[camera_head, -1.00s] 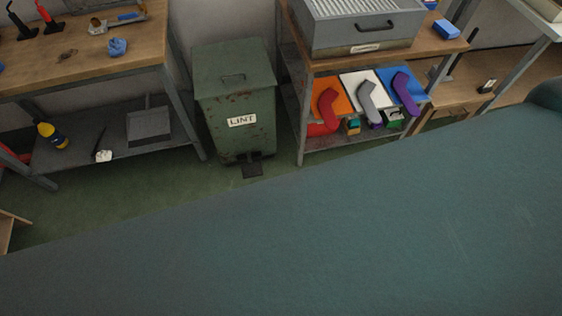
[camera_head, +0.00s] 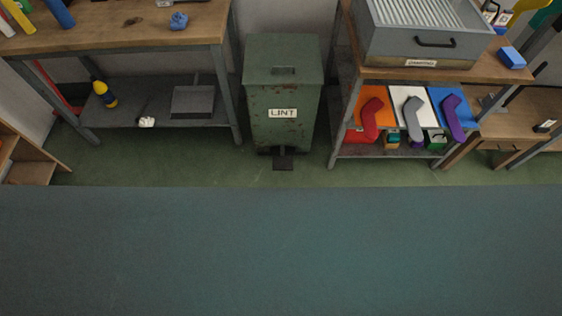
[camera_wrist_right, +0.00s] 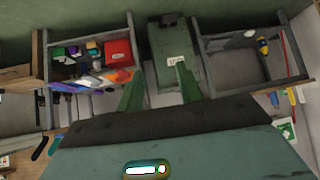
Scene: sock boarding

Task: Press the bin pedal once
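The green, rust-spotted bin (camera_head: 283,95) with a "LINT" label stands upright on the floor, its lid shut. Its dark pedal (camera_head: 283,160) sticks out at the bottom front, close to the floor. In the right wrist view the bin (camera_wrist_right: 174,45) appears upside down near the top centre. My right gripper (camera_wrist_right: 160,70) shows there with its two green fingers spread apart and nothing between them; the bin lies beyond them. Neither gripper shows in the head view. My left gripper is not in view.
A workbench (camera_head: 120,37) with a lower shelf stands left of the bin. A shelf unit (camera_head: 338,120) with sock-shaped pieces and a grey box (camera_head: 425,45) stands right. Green floor (camera_head: 210,172) is clear before the bin. A wooden rack (camera_head: 35,172) is at far left.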

